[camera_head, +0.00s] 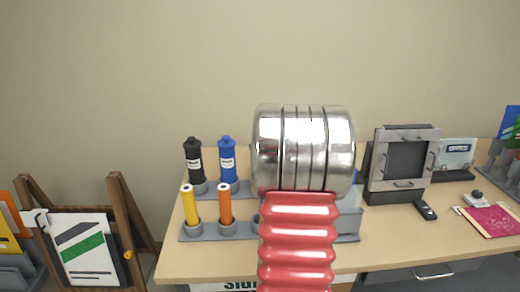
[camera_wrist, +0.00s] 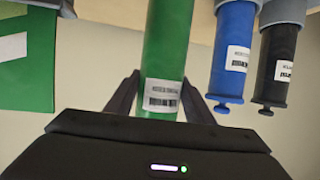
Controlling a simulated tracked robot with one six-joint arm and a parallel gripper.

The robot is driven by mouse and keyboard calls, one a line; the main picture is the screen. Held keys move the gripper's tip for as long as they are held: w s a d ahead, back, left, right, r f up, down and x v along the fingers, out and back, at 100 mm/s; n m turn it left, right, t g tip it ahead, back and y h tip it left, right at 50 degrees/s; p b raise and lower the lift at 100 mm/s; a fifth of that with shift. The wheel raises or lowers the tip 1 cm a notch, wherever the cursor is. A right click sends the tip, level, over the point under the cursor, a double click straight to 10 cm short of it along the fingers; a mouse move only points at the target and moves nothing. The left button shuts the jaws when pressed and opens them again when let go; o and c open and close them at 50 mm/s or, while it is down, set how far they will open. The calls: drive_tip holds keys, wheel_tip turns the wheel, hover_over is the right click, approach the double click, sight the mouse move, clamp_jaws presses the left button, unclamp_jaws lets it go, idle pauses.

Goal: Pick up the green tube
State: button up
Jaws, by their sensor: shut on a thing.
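The green tube (camera_wrist: 168,45) stands out in the wrist view, with a white barcode label (camera_wrist: 163,94) near its end. My gripper (camera_wrist: 160,88) is shut on the green tube, with one dark finger on each side of it near the label. The tube's other end runs out of the top of the wrist view. In the head view the green tube and my gripper are hidden behind my arm.
A blue tube (camera_head: 227,160) and a black tube (camera_head: 194,161) stand in grey cups at the back of the table (camera_head: 290,260). A yellow tube (camera_head: 189,205) and an orange tube (camera_head: 225,205) stand in front. A framed panel (camera_head: 403,160) stands at right; a wooden easel (camera_head: 122,220) is at left.

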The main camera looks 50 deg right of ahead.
drive_tip(key=s+a, duration=0.9)
drive_tip(key=s, duration=0.3)
drive_tip(key=shift+s+a, duration=0.35)
drive_tip(key=shift+a, duration=0.05)
drive_tip(key=shift+r, duration=0.15)
